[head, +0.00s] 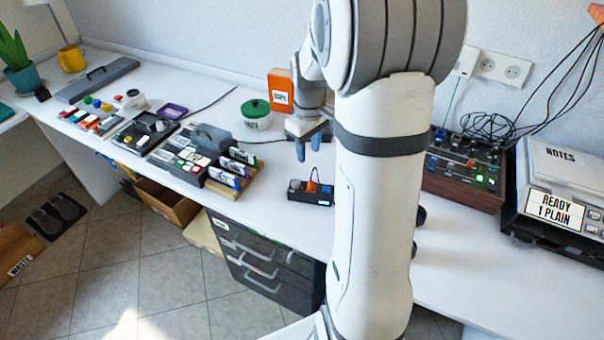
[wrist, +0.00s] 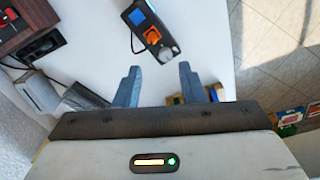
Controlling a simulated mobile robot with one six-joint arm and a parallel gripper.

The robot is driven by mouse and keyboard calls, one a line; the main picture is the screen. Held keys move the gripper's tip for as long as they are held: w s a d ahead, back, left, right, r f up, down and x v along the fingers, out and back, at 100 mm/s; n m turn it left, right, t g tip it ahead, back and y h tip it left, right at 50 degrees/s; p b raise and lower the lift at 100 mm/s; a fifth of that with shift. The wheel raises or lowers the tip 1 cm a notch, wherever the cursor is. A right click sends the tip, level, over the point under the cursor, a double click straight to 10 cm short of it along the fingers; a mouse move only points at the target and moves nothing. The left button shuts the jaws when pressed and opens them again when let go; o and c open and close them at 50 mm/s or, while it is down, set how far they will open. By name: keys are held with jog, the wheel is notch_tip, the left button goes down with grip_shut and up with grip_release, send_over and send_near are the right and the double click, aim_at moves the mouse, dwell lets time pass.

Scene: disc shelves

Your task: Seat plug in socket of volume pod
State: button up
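The volume pod (head: 318,198) is a small black box near the front edge of the white desk. It also shows at the top of the wrist view (wrist: 138,19), with a blue display, an orange piece (wrist: 152,36) and a grey knob. The orange piece (head: 312,184) stands up from the pod in the head view; I cannot tell whether it is the plug or part of the socket. My gripper (head: 308,147) is above the desk, behind and above the pod, pointing down. Its blue-grey fingers (wrist: 157,82) are apart with nothing between them.
A wood-sided mixer (head: 466,168) with loose cables stands right of my arm, beside a READY 1 PLAIN machine (head: 556,185). A green-lidded tub (head: 256,115) and orange box (head: 280,91) stand behind the gripper. Dark trays (head: 190,150) stand left. Desk around the pod is clear.

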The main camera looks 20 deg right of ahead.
jog(key=s+a+r+m+t, duration=0.1)
jog(key=s+a+r+m, duration=0.1)
jog(key=s+a, duration=0.4)
jog(key=s+a+r+m+t, duration=0.1)
jog(key=s+a+r, duration=0.3)
jog(key=s, duration=0.8)
jog(key=shift+s+a+r+m, duration=0.15)
jog(key=shift+a+m, duration=0.55)
jog(key=shift+a, duration=0.55)
notch_tip(320, 180, up, 2)
jog(key=shift+s+r+p, duration=0.1)
jog(key=shift+p, duration=0.85)
